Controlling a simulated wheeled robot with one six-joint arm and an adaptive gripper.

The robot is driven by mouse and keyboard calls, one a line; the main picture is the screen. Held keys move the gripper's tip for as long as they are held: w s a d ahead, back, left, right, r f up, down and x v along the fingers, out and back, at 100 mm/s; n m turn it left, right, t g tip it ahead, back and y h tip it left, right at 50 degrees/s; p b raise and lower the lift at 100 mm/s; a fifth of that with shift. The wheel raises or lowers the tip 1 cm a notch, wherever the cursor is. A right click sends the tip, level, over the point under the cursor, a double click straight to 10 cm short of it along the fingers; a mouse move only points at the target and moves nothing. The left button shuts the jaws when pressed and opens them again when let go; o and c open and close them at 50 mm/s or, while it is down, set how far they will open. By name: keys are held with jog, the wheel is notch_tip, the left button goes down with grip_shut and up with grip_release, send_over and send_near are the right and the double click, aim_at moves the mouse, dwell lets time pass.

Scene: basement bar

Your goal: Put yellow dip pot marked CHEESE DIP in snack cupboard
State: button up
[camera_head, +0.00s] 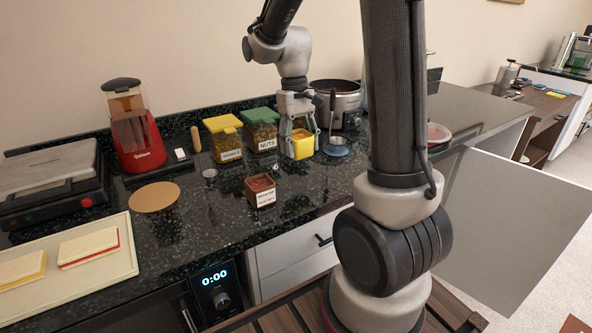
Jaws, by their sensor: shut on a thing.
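The yellow dip pot (304,149) is on or just above the black counter, below my gripper; I cannot tell if its base touches. My gripper (301,128) points down from above, shut on the pot, with a finger on each side of it. No CHEESE DIP label is readable on it. A pale door (515,225) stands wide open at the right, below counter level; it may belong to the snack cupboard. The cupboard's inside is hidden behind my arm.
A dark red labelled pot (261,190) stands in front. Yellow-lidded (224,140) and green-lidded NUTS (261,130) jars stand left of my gripper.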

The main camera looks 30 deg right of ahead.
aim_at(300, 181)
notch_tip(300, 181, down, 8)
jog(key=shift+r, duration=0.1)
jog(key=shift+f, duration=0.2)
jog(key=o, duration=1.2)
jog(key=shift+c, duration=0.2)
